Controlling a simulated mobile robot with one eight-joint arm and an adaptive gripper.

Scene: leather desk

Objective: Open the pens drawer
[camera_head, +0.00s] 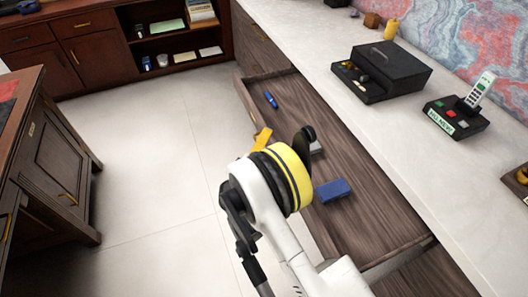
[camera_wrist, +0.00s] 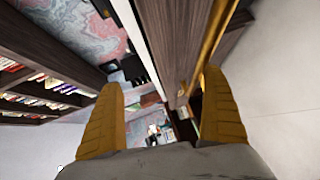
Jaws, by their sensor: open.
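A wide wooden drawer (camera_head: 355,215) stands pulled out from under the white counter in the head view. A blue pen-like item (camera_head: 270,100) and a blue block (camera_head: 333,190) lie in it. No label on it is readable. My gripper (camera_wrist: 162,85) is open in the wrist view, its two yellow fingers apart. Dark wood of the drawer front (camera_wrist: 170,35) shows between them, and a gold handle bar (camera_wrist: 215,40) runs close to the right finger. In the head view, a yellow finger (camera_head: 262,138) shows at the drawer's front edge; my arm hides the rest. Handle contact is unclear.
A dark cabinet (camera_head: 55,150) is at left. Pale floor (camera_head: 165,140) between is clear. Shelves stand at the back.

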